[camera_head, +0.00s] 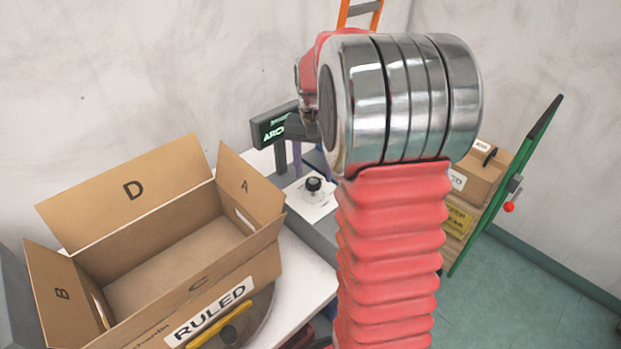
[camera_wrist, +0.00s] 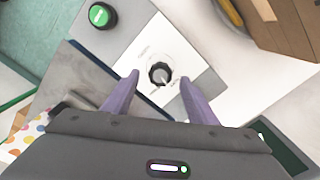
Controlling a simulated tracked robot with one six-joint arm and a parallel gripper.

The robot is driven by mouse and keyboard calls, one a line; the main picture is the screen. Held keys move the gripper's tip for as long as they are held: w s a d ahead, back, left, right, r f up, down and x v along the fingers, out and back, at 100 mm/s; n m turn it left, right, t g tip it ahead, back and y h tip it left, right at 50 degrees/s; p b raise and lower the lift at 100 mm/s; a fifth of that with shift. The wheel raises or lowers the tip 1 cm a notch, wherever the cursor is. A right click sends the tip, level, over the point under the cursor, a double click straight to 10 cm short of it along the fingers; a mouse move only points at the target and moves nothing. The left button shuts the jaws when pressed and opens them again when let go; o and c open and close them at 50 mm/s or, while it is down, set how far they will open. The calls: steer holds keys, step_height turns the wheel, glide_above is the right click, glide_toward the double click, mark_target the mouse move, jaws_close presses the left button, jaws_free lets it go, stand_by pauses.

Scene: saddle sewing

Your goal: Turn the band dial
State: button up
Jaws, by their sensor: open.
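The band dial (camera_wrist: 160,74) is a black knob with a pale top on a white plate (camera_wrist: 187,52). In the wrist view it sits just beyond and between the two purple fingertips of my gripper (camera_wrist: 158,80). The fingers are spread, with clear space on both sides of the dial, and nothing is held. In the head view the dial (camera_head: 313,184) shows left of my red arm, with its white plate around it. My gripper there is mostly hidden behind my arm. Markings around the dial are too small to read.
An open cardboard box (camera_head: 177,262) labelled RULED stands on the white table at left. A green button (camera_wrist: 99,15) lies near the dial in the wrist view. Other boxes (camera_head: 478,172) stand at right.

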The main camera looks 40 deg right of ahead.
mark_target(312, 184)
steer(key=shift+f, duration=1.4)
steer(key=c, duration=1.1)
